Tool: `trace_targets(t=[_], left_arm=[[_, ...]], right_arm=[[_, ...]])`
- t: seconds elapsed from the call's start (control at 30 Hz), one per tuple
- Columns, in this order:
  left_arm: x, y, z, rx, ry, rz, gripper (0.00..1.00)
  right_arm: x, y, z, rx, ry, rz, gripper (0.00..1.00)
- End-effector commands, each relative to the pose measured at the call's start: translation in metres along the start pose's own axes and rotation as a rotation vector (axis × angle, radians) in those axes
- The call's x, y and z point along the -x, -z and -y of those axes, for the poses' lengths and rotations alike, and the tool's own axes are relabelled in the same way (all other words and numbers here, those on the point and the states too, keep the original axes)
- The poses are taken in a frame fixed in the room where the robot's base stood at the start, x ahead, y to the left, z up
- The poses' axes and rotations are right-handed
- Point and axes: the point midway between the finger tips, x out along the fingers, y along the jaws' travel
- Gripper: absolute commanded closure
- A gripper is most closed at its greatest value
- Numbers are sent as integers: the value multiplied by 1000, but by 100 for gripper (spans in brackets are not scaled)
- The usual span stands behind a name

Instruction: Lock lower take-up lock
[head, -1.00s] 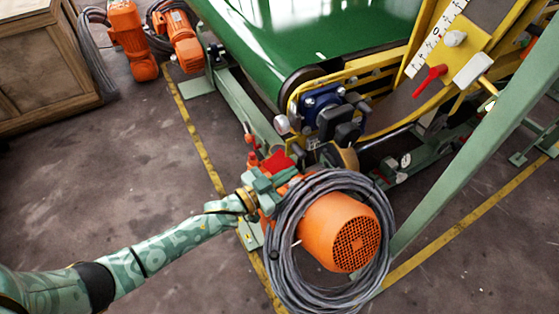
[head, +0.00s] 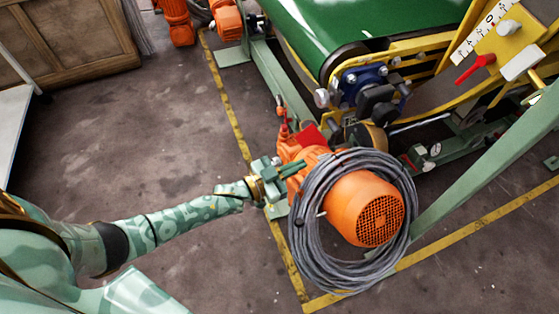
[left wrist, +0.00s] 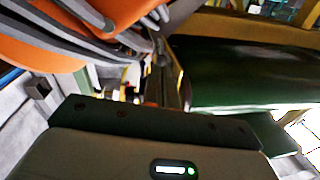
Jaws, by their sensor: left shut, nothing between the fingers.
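My left gripper (head: 288,168) is shut and empty, beside the orange geared motor (head: 365,208) at the foot of the conveyor. Its tips are close to the motor's left end; I cannot tell whether they touch it. A red lever (head: 475,68) sits on the yellow plate with a white scale. A smaller red part (head: 408,161) lies low by the frame, and a red upright handle (head: 283,112) stands left of the motor. I cannot tell which is the lower take-up lock. The left wrist view shows orange motor housing (left wrist: 35,52). My right gripper is out of view.
A grey cable coil (head: 306,240) hangs around the motor. The green conveyor belt (head: 370,25) and a green leg (head: 490,165) bound the space. A wooden crate (head: 75,45) stands at upper left. The floor between is clear.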

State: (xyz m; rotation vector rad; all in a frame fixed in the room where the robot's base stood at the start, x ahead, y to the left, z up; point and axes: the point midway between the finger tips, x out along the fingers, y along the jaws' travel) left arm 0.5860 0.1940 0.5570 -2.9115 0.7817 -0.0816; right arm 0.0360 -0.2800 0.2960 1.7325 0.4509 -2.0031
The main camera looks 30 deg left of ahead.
Motion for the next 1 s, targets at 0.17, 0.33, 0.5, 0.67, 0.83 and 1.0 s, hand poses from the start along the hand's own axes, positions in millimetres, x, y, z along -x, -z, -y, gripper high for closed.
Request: trace_targets(t=[0.17,0.33,0.5,0.67,0.83,1.0], left_arm=[[26,-22,-4,1,1,4,100],[39,-32,-6,-1,0,2,100],[42,-34,-6,0,0,0,100],[42,-34,-6,-1,0,0,100],[42,-34,-6,-1,0,0,100],[43,-36,-7,0,2,8,100]], right_arm=[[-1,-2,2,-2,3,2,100],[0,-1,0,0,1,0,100],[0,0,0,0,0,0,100],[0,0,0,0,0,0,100],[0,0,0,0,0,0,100],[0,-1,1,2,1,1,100]])
